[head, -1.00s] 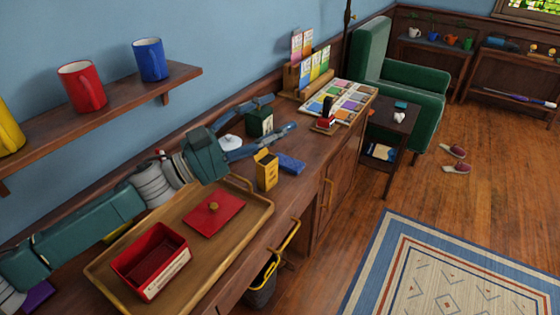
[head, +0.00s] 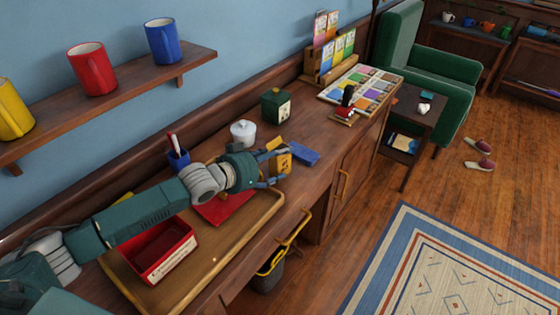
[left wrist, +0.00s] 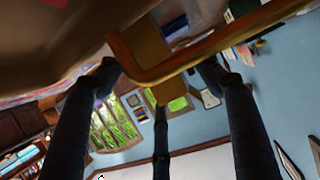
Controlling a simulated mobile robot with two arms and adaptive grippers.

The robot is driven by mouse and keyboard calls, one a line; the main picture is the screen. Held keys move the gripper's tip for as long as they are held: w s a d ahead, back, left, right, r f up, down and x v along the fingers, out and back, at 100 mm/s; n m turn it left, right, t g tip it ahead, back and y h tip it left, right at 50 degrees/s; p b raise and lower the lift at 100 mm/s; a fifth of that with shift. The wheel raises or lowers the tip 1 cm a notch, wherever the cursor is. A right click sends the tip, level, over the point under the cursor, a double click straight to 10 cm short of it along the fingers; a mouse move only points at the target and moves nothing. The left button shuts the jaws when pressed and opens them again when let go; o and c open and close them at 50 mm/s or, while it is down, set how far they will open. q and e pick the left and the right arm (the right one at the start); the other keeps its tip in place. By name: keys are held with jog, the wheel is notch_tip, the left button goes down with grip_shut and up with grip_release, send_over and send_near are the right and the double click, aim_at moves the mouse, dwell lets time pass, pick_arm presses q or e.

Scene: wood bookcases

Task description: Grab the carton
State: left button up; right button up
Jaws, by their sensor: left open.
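The yellow carton (head: 284,160) stands on the desk just past the far right end of the wooden tray, partly hidden by my gripper in the head view. My left gripper (head: 272,166) is open, with its fingers reaching to the carton from the left, one on its far side and one on its near side. In the left wrist view, which is upside down, the carton (left wrist: 148,44) shows ahead between the spread fingers (left wrist: 155,82), partly behind the tray rim. I cannot tell whether any finger touches it. My right gripper is not in view.
The tray (head: 232,243) holds a red box (head: 165,252) and a red lid (head: 222,207) under my arm. A blue object (head: 304,153) lies close right of the carton. A white pot (head: 243,132), a green box (head: 276,106) and a blue pen cup (head: 178,158) stand behind.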

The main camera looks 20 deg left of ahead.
aim_at(285, 157)
pick_arm(q)
jog(key=x, duration=0.4)
jog(key=shift+d+r, duration=0.1)
jog(key=shift+r, duration=0.05)
jog(key=c, duration=1)
jog(key=shift+s, duration=0.1)
